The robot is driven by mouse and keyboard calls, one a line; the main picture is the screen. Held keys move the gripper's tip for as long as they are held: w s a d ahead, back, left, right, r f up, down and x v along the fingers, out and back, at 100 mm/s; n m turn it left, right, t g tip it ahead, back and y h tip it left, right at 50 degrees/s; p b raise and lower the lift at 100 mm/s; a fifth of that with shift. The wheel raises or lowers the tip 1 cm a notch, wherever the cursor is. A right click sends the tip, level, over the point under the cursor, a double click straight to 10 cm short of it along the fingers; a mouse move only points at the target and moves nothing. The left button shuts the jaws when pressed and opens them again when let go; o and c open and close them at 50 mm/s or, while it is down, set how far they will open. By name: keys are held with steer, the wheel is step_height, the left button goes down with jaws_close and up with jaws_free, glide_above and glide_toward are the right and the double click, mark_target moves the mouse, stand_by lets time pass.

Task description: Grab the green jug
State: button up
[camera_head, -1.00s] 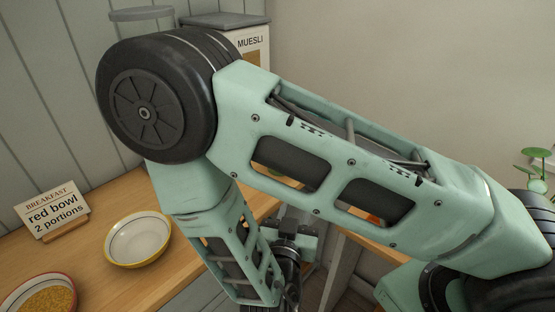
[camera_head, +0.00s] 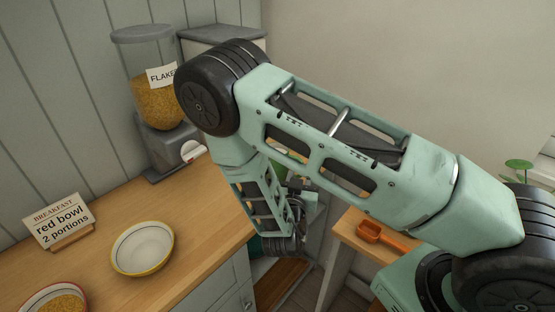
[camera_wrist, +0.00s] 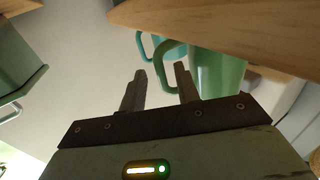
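The green jug (camera_wrist: 218,72) is in the wrist view, right of centre, below a wooden edge. Its looped handle faces left, toward the space ahead of my fingertips. My gripper (camera_wrist: 158,75) is open and empty, with the right finger close to the handle. I cannot tell whether they touch. In the head view my arm hides most of the jug's area; only a small patch of green shows behind the links.
A teal mug (camera_wrist: 163,46) is beside the jug's handle. A wooden board edge (camera_wrist: 220,28) is close above. In the head view are a white bowl (camera_head: 142,248), a flakes dispenser (camera_head: 158,105), a breakfast sign (camera_head: 58,222) and an orange scoop (camera_head: 384,237) on a side table.

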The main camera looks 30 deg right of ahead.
steer(key=shift+x, duration=1.3)
jaws_close()
steer(key=shift+r, duration=0.1)
steer(key=shift+a+r, duration=0.1)
steer(key=shift+r, duration=0.1)
